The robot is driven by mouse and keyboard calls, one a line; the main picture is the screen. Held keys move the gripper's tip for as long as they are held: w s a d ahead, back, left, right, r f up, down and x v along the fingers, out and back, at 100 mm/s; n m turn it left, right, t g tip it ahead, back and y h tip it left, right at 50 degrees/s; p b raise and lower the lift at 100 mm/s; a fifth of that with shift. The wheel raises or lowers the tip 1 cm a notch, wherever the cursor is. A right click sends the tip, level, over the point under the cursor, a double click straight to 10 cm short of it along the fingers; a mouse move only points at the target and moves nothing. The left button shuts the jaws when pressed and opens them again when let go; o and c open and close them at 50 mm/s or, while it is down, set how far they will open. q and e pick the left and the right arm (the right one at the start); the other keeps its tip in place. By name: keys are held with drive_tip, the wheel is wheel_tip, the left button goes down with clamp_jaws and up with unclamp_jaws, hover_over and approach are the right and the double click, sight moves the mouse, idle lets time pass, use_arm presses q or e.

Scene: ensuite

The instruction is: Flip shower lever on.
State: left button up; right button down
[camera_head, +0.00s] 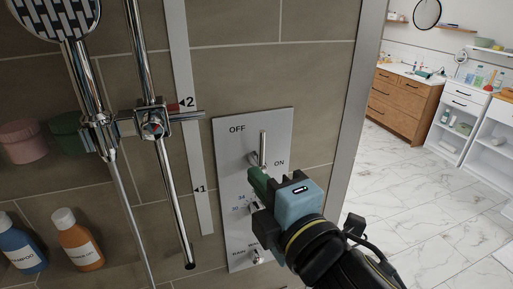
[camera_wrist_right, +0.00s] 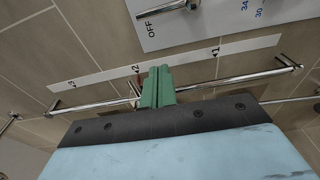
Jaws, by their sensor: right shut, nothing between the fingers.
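The shower control panel (camera_head: 279,123) is a pale plate on the tiled wall, marked OFF at upper left and ON at right. Its chrome lever (camera_head: 263,145) points upward from a pivot between the two marks. In the right wrist view the panel (camera_wrist_right: 213,22) is at the top, with part of the lever (camera_wrist_right: 165,8) cut off by the edge. My right gripper (camera_head: 258,179) has its green fingers shut and empty, just below the lever in the head view; contact cannot be told. The shut fingers also show in the right wrist view (camera_wrist_right: 157,88). My left gripper is out of view.
A chrome shower rail (camera_head: 174,195) with a hand shower (camera_head: 60,15) stands left of the panel. Bottles (camera_head: 77,238) are at lower left. A metal-edged wall end (camera_head: 357,110) is right of the panel, with open marble floor (camera_head: 425,175) beyond.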

drive_tip(key=b+x, duration=0.5)
drive_tip(key=x, duration=0.5)
drive_tip(key=shift+w+a, duration=0.15)
drive_tip(key=d, duration=0.4)
drive_tip(key=shift+w, duration=0.1)
drive_tip(key=shift+w+d, duration=0.1)
